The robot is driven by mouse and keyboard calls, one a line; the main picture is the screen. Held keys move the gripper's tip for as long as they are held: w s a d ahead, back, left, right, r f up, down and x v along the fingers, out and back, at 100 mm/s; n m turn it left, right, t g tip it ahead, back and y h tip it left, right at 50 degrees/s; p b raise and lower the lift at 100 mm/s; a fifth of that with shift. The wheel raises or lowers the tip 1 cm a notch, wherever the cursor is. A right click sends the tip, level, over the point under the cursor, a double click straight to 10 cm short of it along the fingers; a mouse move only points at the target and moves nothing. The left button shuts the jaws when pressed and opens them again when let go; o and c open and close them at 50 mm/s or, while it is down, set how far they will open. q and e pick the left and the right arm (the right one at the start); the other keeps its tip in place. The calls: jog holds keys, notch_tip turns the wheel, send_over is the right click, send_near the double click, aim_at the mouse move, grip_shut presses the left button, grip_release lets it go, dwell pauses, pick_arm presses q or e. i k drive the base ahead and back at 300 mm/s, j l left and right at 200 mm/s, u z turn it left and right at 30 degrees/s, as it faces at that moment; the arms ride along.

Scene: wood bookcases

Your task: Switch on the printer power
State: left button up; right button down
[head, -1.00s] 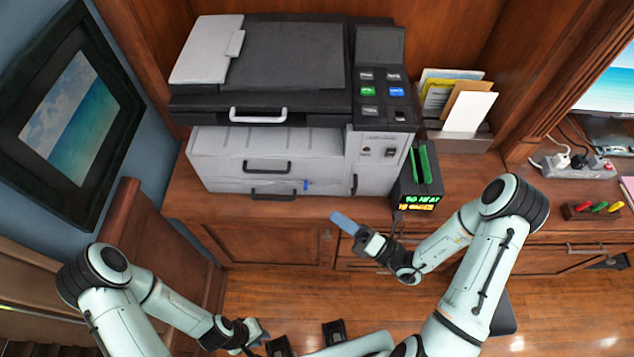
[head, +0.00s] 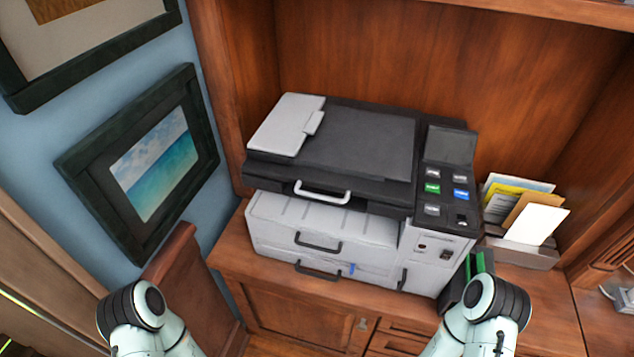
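The printer (head: 325,235) stands on the wooden cabinet, with a black scanner top and a pale grey body. Its control panel (head: 447,190) is on the right, with several buttons, one green and one blue, below a dark screen. Under the panel, the grey front (head: 436,250) carries a small dark round spot and a small dark socket or switch; I cannot tell which is the power control. Both my arms show only at the bottom edge, left and right. Both grippers are out of view.
A file holder (head: 525,250) with papers and envelopes stands right of the printer. A dark box with green parts (head: 478,265) is partly hidden by my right arm. A framed sea picture (head: 155,170) hangs on the left wall. Cabinet top (head: 235,250) is bare at left.

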aim_at(446, 255)
jog(key=k+l+z, duration=0.15)
jog(key=z, duration=0.95)
